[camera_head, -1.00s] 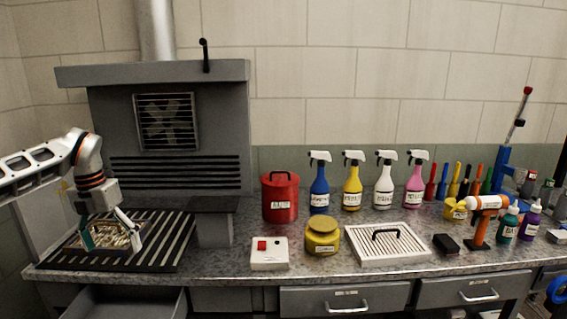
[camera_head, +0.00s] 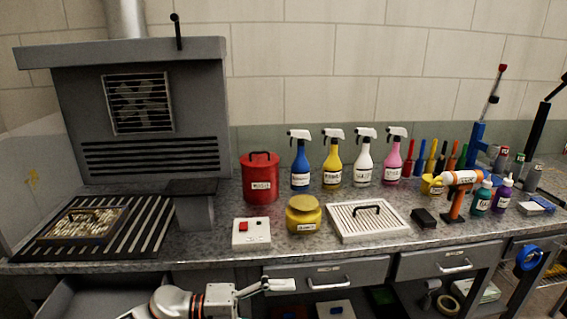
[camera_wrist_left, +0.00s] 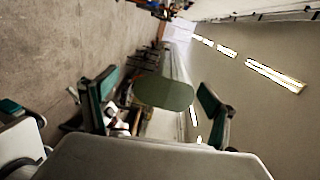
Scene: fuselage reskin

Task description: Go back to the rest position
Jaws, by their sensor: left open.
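My left arm comes in low in the head view, in front of the bench. My left gripper (camera_head: 278,287) is beside the drawer fronts, pointing right, apart from the bench top. In the left wrist view its two teal-padded fingers (camera_wrist_left: 160,102) stand wide apart. A greenish oval shape (camera_wrist_left: 163,93) shows between them; I cannot tell what it is or how far away. My right gripper is not in view.
The bench top (camera_head: 150,255) holds a tray of small parts (camera_head: 60,240) on a slatted grate (camera_head: 150,222), a red can (camera_head: 260,180), a yellow pot (camera_head: 304,215) and several spray bottles. An open drawer (camera_head: 90,300) juts out at lower left. Closed drawers have handles (camera_head: 330,284).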

